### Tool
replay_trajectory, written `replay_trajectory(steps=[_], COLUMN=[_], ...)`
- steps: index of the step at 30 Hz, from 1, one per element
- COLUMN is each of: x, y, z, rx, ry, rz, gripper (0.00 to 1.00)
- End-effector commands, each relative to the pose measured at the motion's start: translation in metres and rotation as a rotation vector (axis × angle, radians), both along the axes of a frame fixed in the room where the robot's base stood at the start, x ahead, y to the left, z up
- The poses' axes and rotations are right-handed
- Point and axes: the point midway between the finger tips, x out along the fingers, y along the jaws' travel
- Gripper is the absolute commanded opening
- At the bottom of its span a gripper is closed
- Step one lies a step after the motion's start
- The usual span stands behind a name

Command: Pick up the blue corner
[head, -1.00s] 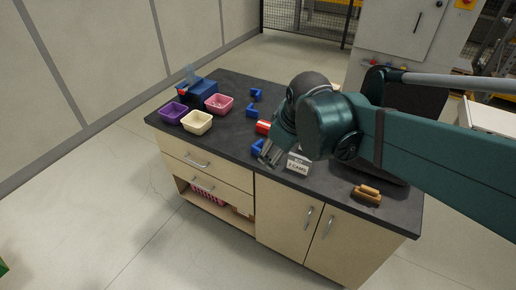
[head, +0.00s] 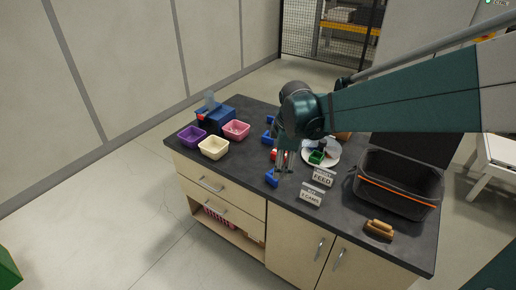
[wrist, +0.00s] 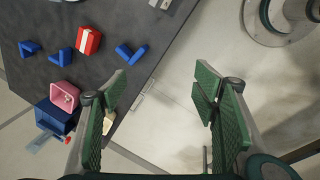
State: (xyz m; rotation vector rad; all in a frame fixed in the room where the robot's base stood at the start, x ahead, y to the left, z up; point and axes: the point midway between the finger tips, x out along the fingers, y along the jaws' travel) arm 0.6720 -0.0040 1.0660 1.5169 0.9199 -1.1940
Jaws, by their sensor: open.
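Several blue corners, small L-shaped pieces, lie on the dark worktop. In the head view one (head: 271,178) is near the front edge and two (head: 271,120) (head: 266,136) are farther back. In the wrist view one blue corner (wrist: 130,53) lies right of a red block with a white stripe (wrist: 88,40), and two (wrist: 30,48) (wrist: 57,58) lie to its left. My gripper (head: 284,168) is over the worktop close to the near corner, partly covering the red block. In the wrist view my gripper (wrist: 162,88) is open, with nothing between its green pads.
Purple (head: 192,137), cream (head: 214,147) and pink (head: 236,129) bins and a blue box (head: 215,119) stand at the left. A white plate (head: 333,158) with a green piece, small signs (head: 323,176), a black crate (head: 399,198) and a wooden brush (head: 379,229) are right.

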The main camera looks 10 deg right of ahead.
Motion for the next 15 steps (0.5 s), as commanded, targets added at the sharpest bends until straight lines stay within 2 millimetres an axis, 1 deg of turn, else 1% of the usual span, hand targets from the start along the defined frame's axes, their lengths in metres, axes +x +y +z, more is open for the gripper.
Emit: replay_trajectory(steps=[1, 3, 15], x=[0.008, 0.017, 0.065], y=[0.0, -0.001, -0.002], z=[-0.003, -0.008, -0.045], rx=[-0.007, -0.019, -0.067], ry=[0.009, 0.024, 0.106], rz=[0.031, 0.081, 0.36], gripper=[0.6, 0.6, 0.6])
